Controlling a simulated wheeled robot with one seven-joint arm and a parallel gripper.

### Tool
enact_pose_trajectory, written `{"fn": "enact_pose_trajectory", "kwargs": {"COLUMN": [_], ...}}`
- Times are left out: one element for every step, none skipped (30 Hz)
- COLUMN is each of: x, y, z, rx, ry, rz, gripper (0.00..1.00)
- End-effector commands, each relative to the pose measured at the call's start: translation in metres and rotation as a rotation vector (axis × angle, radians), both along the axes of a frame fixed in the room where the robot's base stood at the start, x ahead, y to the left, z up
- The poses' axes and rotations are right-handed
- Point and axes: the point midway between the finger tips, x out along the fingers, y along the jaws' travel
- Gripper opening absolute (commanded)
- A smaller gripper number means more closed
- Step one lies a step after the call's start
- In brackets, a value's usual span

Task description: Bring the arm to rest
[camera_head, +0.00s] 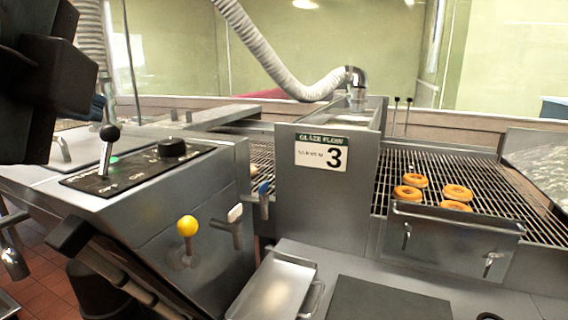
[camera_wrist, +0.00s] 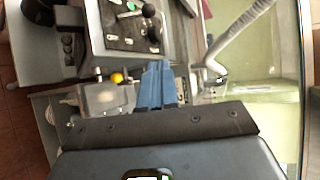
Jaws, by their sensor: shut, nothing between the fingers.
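My gripper (camera_wrist: 157,68) shows in the wrist view as two blue fingers held together with nothing between them. It points toward the glaze machine and appears clear of it, though the exact gap is hard to judge. In the head view dark parts of my arm fill the upper left corner. The gripper's fingers are mostly hidden there. The control panel (camera_head: 135,172) has a black-knobbed lever (camera_head: 108,145) and a round black knob (camera_head: 172,148); the panel also shows in the wrist view (camera_wrist: 127,28).
A steel housing (camera_head: 305,205) marked "Glaze Flow 3" spans a wire conveyor (camera_head: 400,165). Several doughnuts (camera_head: 457,192) lie on the conveyor at right. A yellow knob (camera_head: 187,226) sticks out from the cabinet front. A metal tray (camera_head: 275,285) sits below. A ribbed hose (camera_head: 265,50) hangs above.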

Motion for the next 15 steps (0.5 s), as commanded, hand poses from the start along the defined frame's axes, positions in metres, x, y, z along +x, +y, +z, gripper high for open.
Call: {"fn": "enact_pose_trajectory", "kwargs": {"x": [0.003,0.005,0.007,0.008,0.01,0.011,0.013,0.015,0.018,0.02,0.022,0.025,0.027,0.03,0.033], "y": [-0.002,-0.003,-0.005,-0.006,-0.007,-0.008,-0.01,-0.011,-0.013,-0.015,-0.016,-0.019,-0.022,-0.024,-0.028], "z": [-0.006,-0.007,-0.01,-0.013,-0.015,-0.018,-0.021,-0.024,-0.027,-0.031,-0.035,-0.04,-0.045,-0.05,-0.056], "rx": [-0.018,-0.026,-0.039,-0.049,-0.059,-0.071,-0.085,-0.097,-0.113,-0.129,-0.145,-0.168,-0.186,-0.206,-0.232], "ry": [-0.005,-0.01,-0.018,-0.023,-0.028,-0.036,-0.041,-0.048,-0.056,-0.063,-0.07,-0.082,-0.089,-0.099,-0.11], "rz": [-0.001,0.0,0.002,0.003,0.004,0.006,0.007,0.009,0.01,0.012,0.015,0.018,0.021,0.023,0.027], "gripper": [0.0,0.0,0.0,0.0,0.0,0.0,0.0,0.0,0.0,0.0,0.0,0.0,0.0,0.0,0.0]}}
